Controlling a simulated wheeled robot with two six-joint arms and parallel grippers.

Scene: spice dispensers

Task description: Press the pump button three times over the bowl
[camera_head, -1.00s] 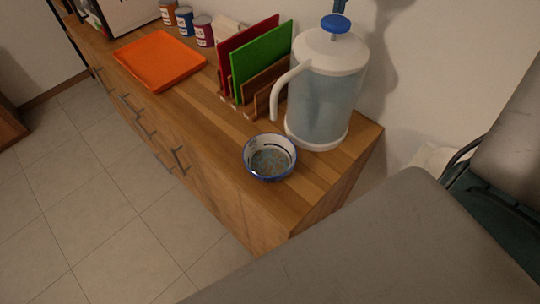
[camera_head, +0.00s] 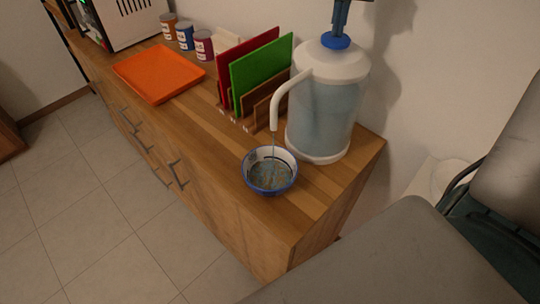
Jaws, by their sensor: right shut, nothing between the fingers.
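The pump dispenser (camera_head: 322,108) is a clear, bluish jug with a white lid and a curved white spout (camera_head: 288,97). It stands upright near the right end of the wooden counter. Its blue pump button (camera_head: 335,41) is low against the lid. My right gripper (camera_head: 338,28) comes down from the top edge, shut and empty, with its tips at the button, seemingly touching it. The blue-and-white bowl (camera_head: 250,176) sits under the spout, and a thin stream runs from the spout into it. My left gripper is not in view.
Red and green boards (camera_head: 262,72) stand in a rack left of the dispenser. An orange tray (camera_head: 158,72) and several small cans (camera_head: 185,35) are farther back. A white wall is behind; a grey surface (camera_head: 400,255) fills the lower right.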

